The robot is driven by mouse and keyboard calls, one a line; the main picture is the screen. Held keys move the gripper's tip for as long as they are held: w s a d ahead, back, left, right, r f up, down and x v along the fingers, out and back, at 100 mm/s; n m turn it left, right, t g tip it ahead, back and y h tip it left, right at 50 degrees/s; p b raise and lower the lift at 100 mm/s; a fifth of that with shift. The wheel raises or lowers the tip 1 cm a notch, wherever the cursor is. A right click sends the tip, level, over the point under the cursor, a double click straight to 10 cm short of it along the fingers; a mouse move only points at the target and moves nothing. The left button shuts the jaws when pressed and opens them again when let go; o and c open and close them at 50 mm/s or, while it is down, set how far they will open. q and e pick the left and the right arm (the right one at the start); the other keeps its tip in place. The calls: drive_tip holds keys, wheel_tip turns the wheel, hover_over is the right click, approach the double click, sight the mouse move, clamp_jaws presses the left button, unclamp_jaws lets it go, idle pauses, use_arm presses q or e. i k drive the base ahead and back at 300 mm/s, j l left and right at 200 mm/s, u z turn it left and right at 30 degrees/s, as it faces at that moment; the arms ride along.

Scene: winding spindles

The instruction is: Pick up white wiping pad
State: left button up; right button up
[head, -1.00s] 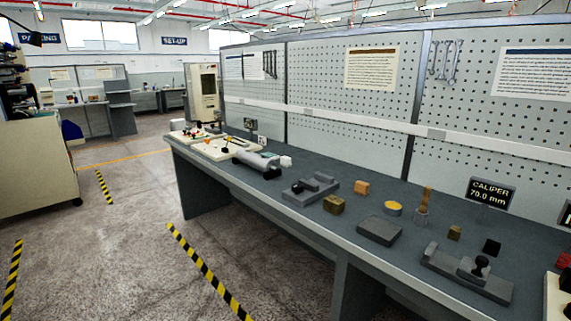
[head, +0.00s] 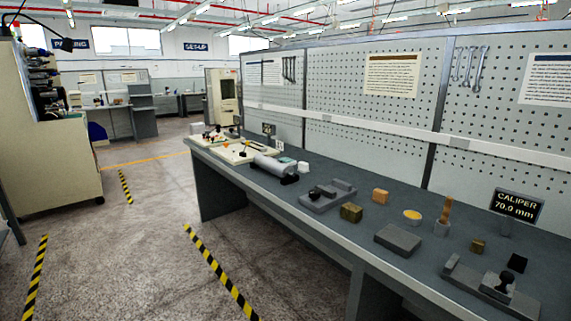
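A small white block (head: 303,167), possibly the white wiping pad, sits on the grey workbench (head: 330,222) at the right end of a grey cylinder (head: 273,166). It is too small to tell whether it touches the cylinder or what it is made of. Neither of my grippers is in the head view.
Right of the cylinder stand a grey fixture with a black knob (head: 326,196), a brass block (head: 351,212), an orange block (head: 380,196), a yellow-topped dish (head: 412,216) and a grey plate (head: 398,240). White boards (head: 240,152) lie at the far end. The floor before the bench is clear.

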sight(302, 167)
drive_tip(key=i+j+z, duration=0.1)
drive_tip(key=i+j, duration=0.2)
drive_tip(key=i+j+z, duration=0.1)
drive_tip(key=i+j, duration=0.15)
drive_tip(key=j, duration=0.2)
drive_tip(key=i+j+z, duration=0.1)
drive_tip(key=i+j, duration=0.15)
drive_tip(key=j, duration=0.15)
